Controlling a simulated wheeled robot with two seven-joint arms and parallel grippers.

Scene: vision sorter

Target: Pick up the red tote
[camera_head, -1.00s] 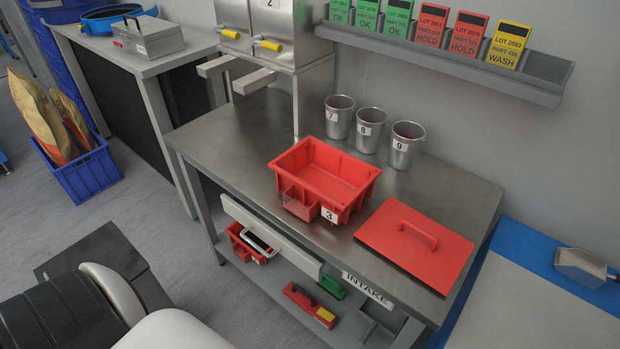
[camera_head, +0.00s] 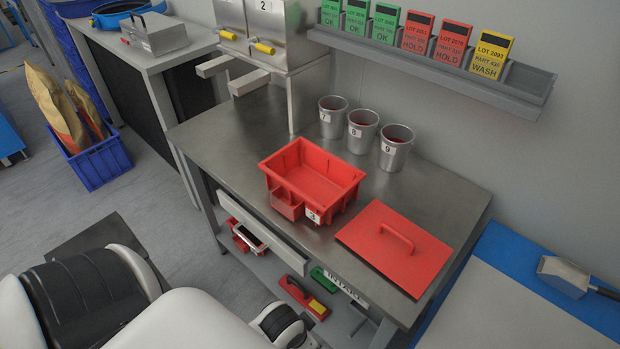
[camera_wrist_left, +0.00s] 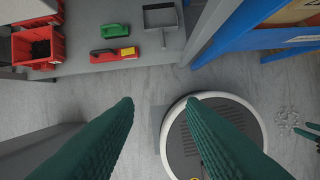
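The red tote (camera_head: 318,177) stands upright and open on the steel table, with a small red scoop-like pocket and a tag reading 3 on its front. Its inside looks empty. A flat red lid (camera_head: 385,258) with a handle lies beside it to the right. My left gripper (camera_wrist_left: 160,105) shows in the left wrist view as two green fingers spread wide apart, with nothing between them. It is over the floor in front of the lower shelf, away from the tote. My left arm fills the bottom left of the head view. My right gripper does not show clearly.
Three metal cups (camera_head: 362,131) stand behind the tote. A drawer (camera_head: 264,226) sticks out at the table's front. A blue-edged surface (camera_head: 520,265) stands right.

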